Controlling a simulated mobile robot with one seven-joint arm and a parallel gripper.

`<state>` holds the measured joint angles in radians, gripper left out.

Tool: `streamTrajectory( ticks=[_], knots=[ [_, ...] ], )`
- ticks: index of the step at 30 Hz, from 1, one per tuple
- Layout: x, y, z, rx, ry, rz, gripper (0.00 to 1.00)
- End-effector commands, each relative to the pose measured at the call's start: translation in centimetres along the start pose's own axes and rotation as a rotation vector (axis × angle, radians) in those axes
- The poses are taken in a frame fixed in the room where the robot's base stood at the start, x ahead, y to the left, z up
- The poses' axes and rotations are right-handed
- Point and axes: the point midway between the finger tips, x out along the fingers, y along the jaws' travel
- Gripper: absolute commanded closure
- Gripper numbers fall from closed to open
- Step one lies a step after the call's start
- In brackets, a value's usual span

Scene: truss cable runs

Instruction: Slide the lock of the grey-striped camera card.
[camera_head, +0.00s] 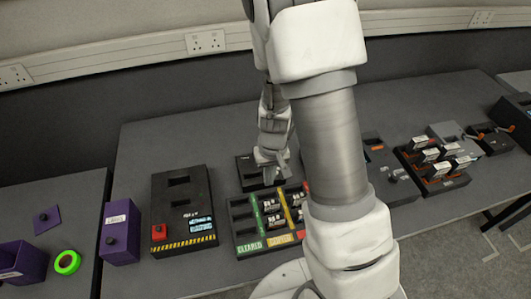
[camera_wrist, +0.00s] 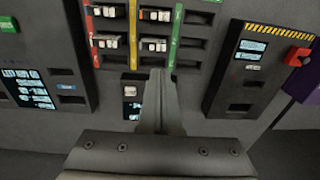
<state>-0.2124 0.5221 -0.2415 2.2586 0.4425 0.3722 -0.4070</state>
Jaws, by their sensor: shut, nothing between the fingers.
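My gripper (camera_wrist: 160,76) is shut, with nothing visible between its fingers. In the head view my gripper (camera_head: 271,172) is low over a small black device (camera_head: 245,176) behind the sorting tray. In the wrist view the fingers cover part of this device (camera_wrist: 129,117), which shows a small pale label and a lit screen. Several dark cards with white parts (camera_wrist: 155,45) sit in the tray's slots. I cannot make out a grey stripe or a lock position on any card. Whether the fingertips touch anything is unclear.
The sorting tray (camera_head: 245,240) has green, yellow and red strips. A black box with a red button (camera_head: 184,250) stands left of it. A purple box (camera_head: 120,232) is farther left. A dark rack of cards (camera_head: 437,183) is at right.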

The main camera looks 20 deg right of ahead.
Motion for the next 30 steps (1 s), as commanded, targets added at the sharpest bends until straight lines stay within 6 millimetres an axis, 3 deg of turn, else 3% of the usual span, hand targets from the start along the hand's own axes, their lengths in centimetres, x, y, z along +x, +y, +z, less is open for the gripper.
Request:
streamTrajectory(
  ticks=[14,24,30],
  knots=[
    [3.6,1.0,0.5,-0.002,-0.034,0.038,1.0],
    [7.6,1.1,0.6,-0.002,-0.032,0.038,1.0],
    [8.2,1.2,0.6,-0.001,-0.033,0.037,1.0]
  ],
)
